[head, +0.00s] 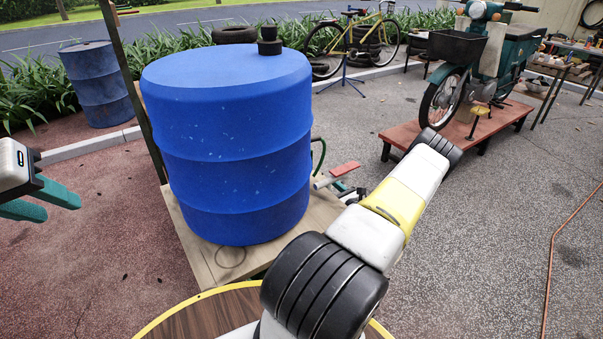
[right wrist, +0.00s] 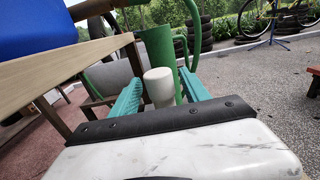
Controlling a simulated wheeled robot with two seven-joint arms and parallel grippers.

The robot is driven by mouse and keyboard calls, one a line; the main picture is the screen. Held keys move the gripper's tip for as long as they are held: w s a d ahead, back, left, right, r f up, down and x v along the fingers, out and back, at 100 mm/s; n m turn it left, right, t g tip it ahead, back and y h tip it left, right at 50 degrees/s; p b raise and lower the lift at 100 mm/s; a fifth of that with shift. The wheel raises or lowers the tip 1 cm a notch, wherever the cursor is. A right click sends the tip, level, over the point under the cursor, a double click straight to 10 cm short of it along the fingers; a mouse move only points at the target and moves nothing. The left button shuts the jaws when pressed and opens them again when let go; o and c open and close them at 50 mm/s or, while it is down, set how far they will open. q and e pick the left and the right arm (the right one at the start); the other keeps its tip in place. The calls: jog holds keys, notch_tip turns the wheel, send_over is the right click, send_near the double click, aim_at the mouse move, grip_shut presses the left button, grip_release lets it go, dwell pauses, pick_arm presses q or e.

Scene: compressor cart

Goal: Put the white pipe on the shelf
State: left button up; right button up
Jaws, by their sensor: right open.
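The white pipe (right wrist: 158,88) shows in the right wrist view as a short pale cylinder, its rounded end towards me. My right gripper (right wrist: 160,92) is open, with one teal finger on each side of the pipe. I cannot tell whether the fingers touch it. In the head view my right forearm covers most of that area. My left gripper (head: 62,207) is at the left edge of the head view, open and empty, away from the pipe. I cannot make out which surface is the shelf.
A large blue drum (head: 232,140) stands on a wooden platform (head: 205,262) left of my right arm. Green metal parts (right wrist: 157,52) stand behind the pipe. A motorbike (head: 470,70) is on a red stand (head: 500,122) at the right. Open paving (head: 480,230) lies on the right.

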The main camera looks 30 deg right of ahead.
jog(key=s+d, duration=0.1)
jog(key=s, duration=1.1)
